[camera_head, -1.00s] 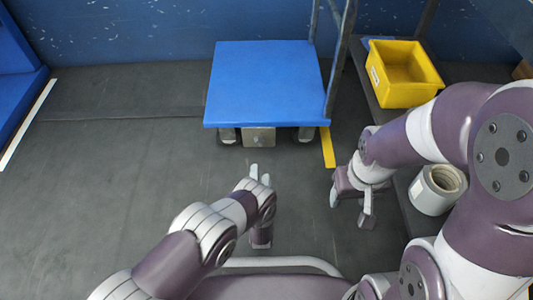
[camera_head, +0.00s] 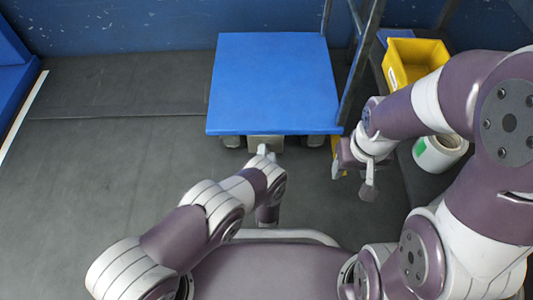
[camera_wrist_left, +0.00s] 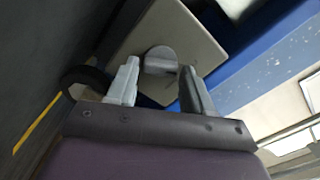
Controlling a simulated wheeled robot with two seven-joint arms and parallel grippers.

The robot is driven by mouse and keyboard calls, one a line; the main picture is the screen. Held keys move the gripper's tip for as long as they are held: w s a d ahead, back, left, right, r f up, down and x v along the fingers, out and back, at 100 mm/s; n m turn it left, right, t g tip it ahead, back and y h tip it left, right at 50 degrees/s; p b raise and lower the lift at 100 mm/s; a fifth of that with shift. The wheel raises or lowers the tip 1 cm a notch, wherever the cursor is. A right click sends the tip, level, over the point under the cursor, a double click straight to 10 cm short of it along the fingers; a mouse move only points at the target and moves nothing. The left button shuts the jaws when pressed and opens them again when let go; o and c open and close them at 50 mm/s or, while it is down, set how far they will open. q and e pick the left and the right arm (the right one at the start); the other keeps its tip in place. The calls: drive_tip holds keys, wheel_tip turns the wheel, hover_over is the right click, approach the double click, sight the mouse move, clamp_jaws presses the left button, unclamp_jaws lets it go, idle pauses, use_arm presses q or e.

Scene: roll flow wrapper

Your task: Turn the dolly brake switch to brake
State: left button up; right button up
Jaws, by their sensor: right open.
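The blue-topped dolly (camera_head: 270,85) stands ahead of me. Its brake box (camera_head: 254,142) shows under the near edge, partly hidden by my left gripper (camera_head: 265,152). In the left wrist view, a grey rounded brake switch (camera_wrist_left: 160,58) stands out from a beige plate (camera_wrist_left: 188,38). My left gripper (camera_wrist_left: 160,72) is open, with one finger on each side of the switch. I cannot tell whether either finger touches it. My right gripper (camera_head: 353,180) is open and empty, right of the dolly's near corner. The switch itself is not clear in the head view.
A yellow bin (camera_head: 412,62) and a white roll (camera_head: 440,152) sit on a dark surface at the right, partly behind my right arm. The dolly's grey handle post (camera_head: 362,65) rises at its right side. The floor (camera_head: 110,160) at the left is clear.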

use_arm(q)
drive_tip(key=c, duration=0.6)
drive_tip(key=shift+m, duration=0.3)
drive_tip(key=m+b, duration=0.3)
drive_tip(key=m, duration=0.8)
drive_tip(key=shift+f, duration=0.2)
drive_tip(key=shift+m, duration=0.3)
drive_tip(key=o, duration=1)
drive_tip(key=shift+o, duration=0.2)
